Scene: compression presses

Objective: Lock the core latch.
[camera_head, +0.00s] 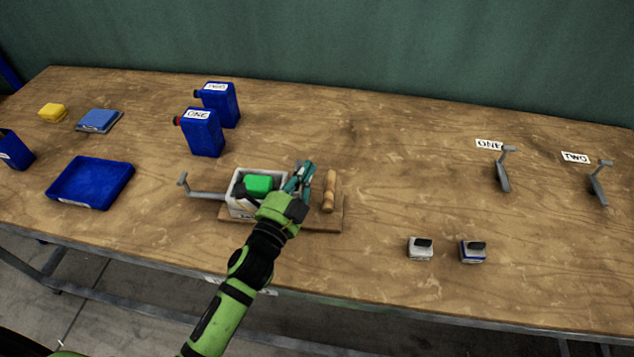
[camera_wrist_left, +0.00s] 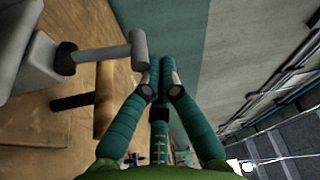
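A white box (camera_head: 238,205) with a green block (camera_head: 258,184) in it sits on a wooden board (camera_head: 322,222). A grey lever (camera_head: 207,194) sticks out from its left side. My left gripper (camera_head: 304,171) is over the right side of the box, beside the wooden handle (camera_head: 329,192). In the left wrist view its fingers (camera_wrist_left: 160,66) are together at the tips, with nothing seen between them. A grey bar with a round end (camera_wrist_left: 105,53), which looks like a latch handle, is just left of the fingertips; contact is unclear. My right gripper is out of view.
Two blue canisters (camera_head: 202,133) stand behind the box. A blue tray (camera_head: 91,184) lies at the left. Two small blocks (camera_head: 420,249) and two grey levers (camera_head: 503,172) with labels are at the right. The table between is clear.

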